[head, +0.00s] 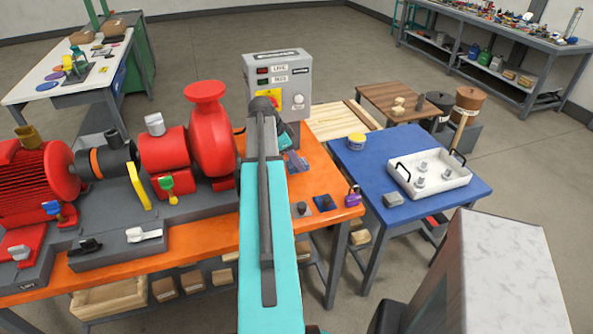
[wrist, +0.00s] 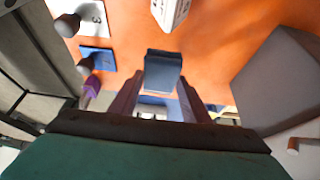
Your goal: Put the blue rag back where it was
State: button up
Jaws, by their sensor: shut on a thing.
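The blue rag (wrist: 163,70) shows in the wrist view as a small dark blue folded piece between my fingertips. My gripper (wrist: 163,88) is shut on it, over the orange bench (wrist: 215,50). In the head view my gripper (head: 297,163) is over the right part of the orange bench, in front of the grey control box. The rag is small and partly hidden by my arm there. I cannot tell whether it touches the bench top.
The grey control box (head: 279,78) stands close to my gripper. Plates with knobs (head: 302,208) and a purple padlock (head: 352,198) sit near the bench's right end. The blue table (head: 365,168) holds a white tray (head: 455,182), a yellow tin (head: 356,141) and a grey block (head: 393,200).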

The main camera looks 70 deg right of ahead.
aim_at(290, 163)
jog(key=shift+f, duration=0.95)
jog(key=shift+f, duration=0.1)
jog(key=shift+f+p, duration=0.8)
jog(key=shift+f, duration=1)
jog(key=shift+f, duration=0.15)
jog(key=o, duration=1.4)
jog(key=shift+w+r, duration=0.1)
jog(key=shift+r, duration=0.2)
jog(key=shift+b+v, duration=1.25)
jog(key=shift+v, duration=2.4)
